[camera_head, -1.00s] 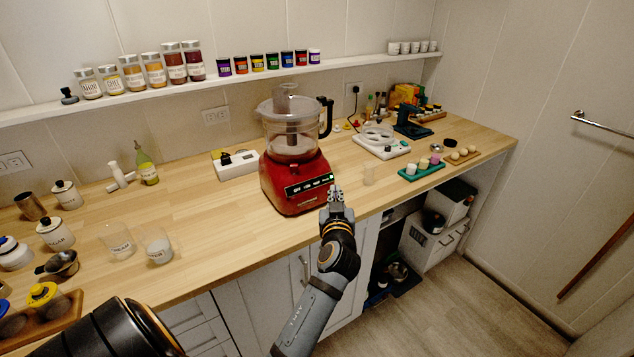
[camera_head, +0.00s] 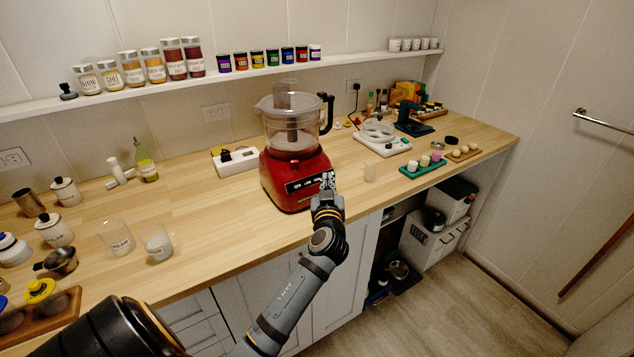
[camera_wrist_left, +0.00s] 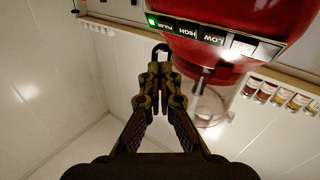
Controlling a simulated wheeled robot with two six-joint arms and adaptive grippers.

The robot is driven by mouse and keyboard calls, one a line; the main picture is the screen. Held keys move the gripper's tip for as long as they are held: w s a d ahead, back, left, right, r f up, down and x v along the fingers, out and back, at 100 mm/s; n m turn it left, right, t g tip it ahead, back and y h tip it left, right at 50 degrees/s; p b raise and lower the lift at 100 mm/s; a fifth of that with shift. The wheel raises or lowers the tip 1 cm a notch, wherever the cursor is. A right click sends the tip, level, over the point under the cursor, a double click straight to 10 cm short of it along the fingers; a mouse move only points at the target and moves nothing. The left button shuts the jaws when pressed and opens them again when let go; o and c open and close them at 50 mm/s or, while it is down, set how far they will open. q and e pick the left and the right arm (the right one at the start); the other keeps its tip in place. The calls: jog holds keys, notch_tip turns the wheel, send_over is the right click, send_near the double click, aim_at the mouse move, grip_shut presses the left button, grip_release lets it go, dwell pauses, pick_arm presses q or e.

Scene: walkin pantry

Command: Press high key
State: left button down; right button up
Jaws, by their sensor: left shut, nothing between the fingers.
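The red food processor (camera_head: 290,168) stands on the wooden counter, with a clear bowl and a dark key panel low on its front. In the left wrist view the food processor (camera_wrist_left: 225,20) appears upside down. Its panel reads PULSE, HIGH and LOW, with a lit green key at the PULSE end; the HIGH key (camera_wrist_left: 187,30) is beside PULSE. My left gripper (camera_head: 327,181) is shut and empty, in front of the panel's right end and covering part of it. Its fingertips (camera_wrist_left: 159,73) also show in the wrist view. I cannot tell whether they touch the panel. My right gripper is not in view.
A green tray (camera_head: 422,167) and a white scale-like device (camera_head: 382,144) are farther right.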

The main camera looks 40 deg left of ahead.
aim_at(320, 172)
pick_arm(q)
jog(key=shift+w+a+f+b, duration=0.3)
jog(key=shift+a+f+b, duration=0.2)
jog(key=shift+a, duration=0.2)
jog(key=shift+w+a+f+b, duration=0.3)
jog(key=shift+a+f+b, duration=0.15)
jog(key=shift+a, duration=0.2)
dwell(0.5)
jog(key=shift+w+a+f+b, duration=0.1)
jog(key=shift+a+f+b, duration=0.1)
jog(key=shift+a+b, duration=0.15)
jog(key=shift+w+a+f+b, duration=0.1)
jog(key=shift+a+f+b, duration=0.2)
jog(key=shift+b, duration=0.1)
dwell(0.5)
jog(key=shift+d+r, duration=0.1)
jog(key=shift+s+d+r, duration=0.25)
jog(key=shift+d+r, duration=0.15)
jog(key=shift+d, duration=0.15)
